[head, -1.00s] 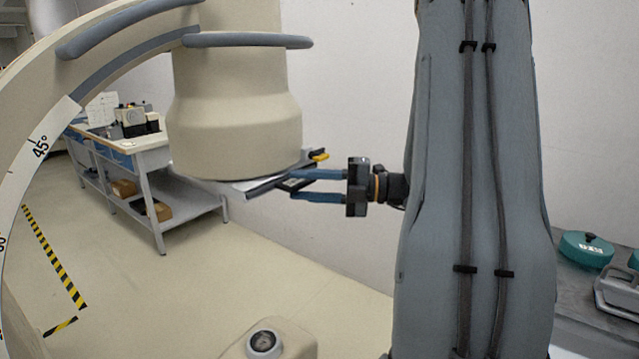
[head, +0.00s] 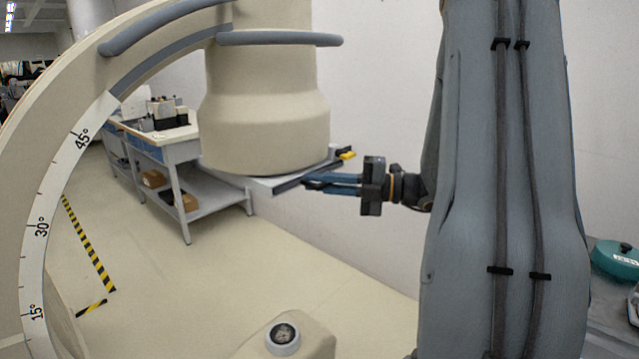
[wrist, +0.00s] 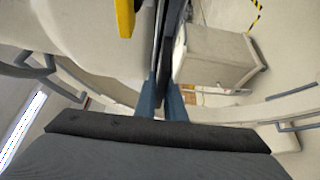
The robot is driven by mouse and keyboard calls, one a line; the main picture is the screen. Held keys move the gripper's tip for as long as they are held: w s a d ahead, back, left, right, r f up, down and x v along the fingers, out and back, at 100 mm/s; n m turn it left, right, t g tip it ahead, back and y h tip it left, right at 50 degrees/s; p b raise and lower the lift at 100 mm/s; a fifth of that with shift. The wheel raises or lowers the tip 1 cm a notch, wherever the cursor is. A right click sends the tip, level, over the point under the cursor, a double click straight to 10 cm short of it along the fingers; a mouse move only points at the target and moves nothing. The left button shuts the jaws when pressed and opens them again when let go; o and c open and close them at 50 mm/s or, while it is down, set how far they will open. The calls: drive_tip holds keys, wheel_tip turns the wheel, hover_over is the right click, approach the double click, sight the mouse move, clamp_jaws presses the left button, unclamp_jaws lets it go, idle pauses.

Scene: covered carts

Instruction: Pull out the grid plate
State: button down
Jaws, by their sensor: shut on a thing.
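The grid plate (head: 292,184) shows as a thin, dark-edged plate at the underside of the cream cylindrical housing (head: 265,125); most of it is hidden there. My gripper (head: 308,184) reaches in from the right, its two blue fingers close together on the plate's near front edge, at its handle. In the wrist view my gripper (wrist: 163,98) has its fingers on either side of a thin dark strip, the grid plate's edge (wrist: 168,45). A yellow tab (head: 347,155) sticks out beside the plate, apart from my fingers; it also shows in the wrist view (wrist: 124,16).
A large curved arm with an angle scale (head: 45,205) stands at the left. A grey-legged cart (head: 215,194) with boxes is behind the housing. A rounded cream base with a dial (head: 284,335) is below. A teal round case (head: 615,260) lies far right. Floor between is open.

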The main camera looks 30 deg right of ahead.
drive_tip(key=s+d+p, duration=0.5)
drive_tip(key=s+p, duration=0.3)
drive_tip(key=s, duration=0.5)
drive_tip(key=shift+s+p, duration=0.3)
drive_tip(key=shift+s, duration=0.1)
idle(4.0)
drive_tip(key=shift+s+d, duration=0.15)
drive_tip(key=shift+s, duration=0.2)
drive_tip(key=shift+s+d+p, duration=0.35)
drive_tip(key=shift+s+p, duration=0.35)
drive_tip(key=shift+s, duration=0.2)
drive_tip(key=shift+s+d, duration=0.1)
drive_tip(key=shift+s, duration=0.2)
drive_tip(key=shift+s+d, duration=0.1)
drive_tip(key=shift+s, duration=0.25)
drive_tip(key=shift+s+d, duration=0.15)
drive_tip(key=shift+s, duration=0.15)
drive_tip(key=shift+s+d, duration=0.1)
drive_tip(key=shift+s, duration=0.2)
drive_tip(key=shift+s+d, duration=0.1)
drive_tip(key=shift+s, duration=0.2)
